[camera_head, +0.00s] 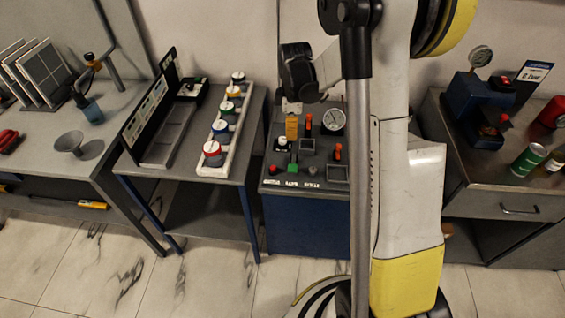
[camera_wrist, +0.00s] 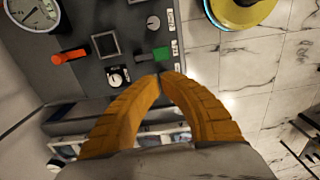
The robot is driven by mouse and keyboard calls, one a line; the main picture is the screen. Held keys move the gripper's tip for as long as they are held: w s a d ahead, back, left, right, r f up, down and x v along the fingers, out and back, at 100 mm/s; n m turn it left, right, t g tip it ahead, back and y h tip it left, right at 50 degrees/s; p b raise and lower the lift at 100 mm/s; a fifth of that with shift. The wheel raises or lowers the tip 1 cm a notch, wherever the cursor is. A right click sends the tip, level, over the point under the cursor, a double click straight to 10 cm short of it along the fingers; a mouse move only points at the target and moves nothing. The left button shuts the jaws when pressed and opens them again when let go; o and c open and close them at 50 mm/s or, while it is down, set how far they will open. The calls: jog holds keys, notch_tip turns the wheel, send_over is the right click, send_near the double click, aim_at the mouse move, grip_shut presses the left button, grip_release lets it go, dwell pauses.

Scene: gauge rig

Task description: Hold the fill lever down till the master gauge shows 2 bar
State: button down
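A white round gauge (camera_head: 333,121) stands on the console (camera_head: 322,188); it is partly cut off in the wrist view (camera_wrist: 36,12), and its reading is too small to tell. One orange-red lever (camera_head: 308,122) stands left of the gauge, another (camera_head: 337,152) below it. One such lever also shows in the wrist view (camera_wrist: 70,56). I cannot read which is the fill lever. My gripper (camera_wrist: 161,75) has its orange fingertips together, with nothing visible between them. The tips are near the green part (camera_wrist: 160,54), apart from the lever. My gripper also shows above the console (camera_head: 292,127).
A smaller gauge (camera_head: 480,56) tops a blue device on the right bench, beside a dark card (camera_head: 535,70). A stand with several colored-capped jars (camera_head: 212,152) is to the left. My arm hides the console's right side. Floor is clear in front.

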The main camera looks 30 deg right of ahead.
aim_at(291, 167)
notch_tip(291, 167, down, 14)
jog(key=b, duration=0.5)
jog(key=shift+r, duration=0.15)
dwell(0.3)
jog(key=f+b, duration=0.2)
jog(key=shift+s+a+f+b, duration=0.1)
jog(key=shift+s+f+b, duration=0.1)
jog(key=shift+b, duration=0.15)
jog(key=shift+r+p, duration=0.3)
jog(key=shift+r, duration=0.1)
dwell(0.7)
jog(key=shift+r+p, duration=0.4)
jog(key=shift+r, duration=0.3)
